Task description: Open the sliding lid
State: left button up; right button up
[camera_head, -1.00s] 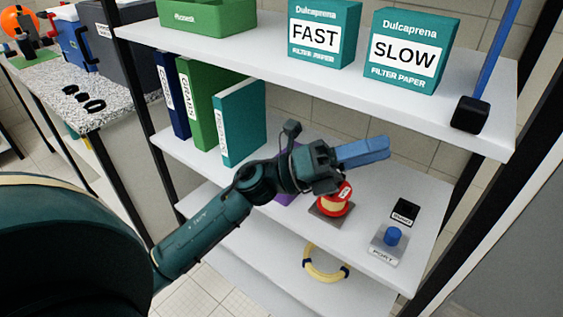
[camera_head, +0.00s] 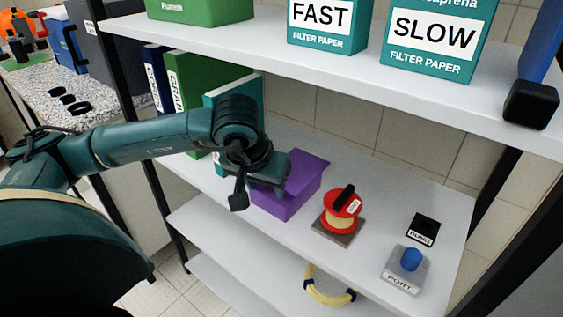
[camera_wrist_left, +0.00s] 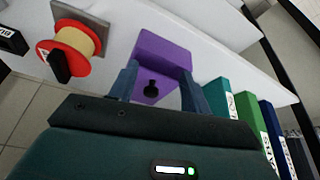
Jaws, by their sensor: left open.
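A purple box (camera_head: 298,186) stands on the middle shelf, right of the upright binders. In the left wrist view the purple box (camera_wrist_left: 163,58) shows with a small black knob (camera_wrist_left: 152,88) on its near part. My left gripper (camera_head: 268,180) is at the left side of the box in the head view and hides part of it. In the left wrist view the left gripper (camera_wrist_left: 160,70) is open, its blue fingers on either side of the knob with nothing clamped. Whether the fingers touch the box, I cannot tell. My right gripper is not in view.
A red spool (camera_head: 342,208) on a dark base stands right of the box. A grey block marked PORT (camera_head: 403,275) and a black labelled block (camera_head: 423,230) stand farther right. Green and teal binders (camera_wrist_left: 235,115) are close beside the left gripper. The upper shelf (camera_head: 330,62) overhangs.

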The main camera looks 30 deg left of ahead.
pick_arm(q)
jog(key=w, duration=0.2)
jog(key=w+a, duration=0.1)
jog(key=w, duration=0.2)
jog(key=w+p, duration=0.1)
jog(key=w, duration=0.1)
jog(key=shift+w+a, duration=0.15)
jog(key=shift+w, duration=0.25)
jog(key=shift+w+a+f, duration=0.1)
jog(key=shift+w+f, duration=0.1)
jog(key=shift+f, duration=0.4)
jog(key=shift+c, duration=0.3)
grip_shut()
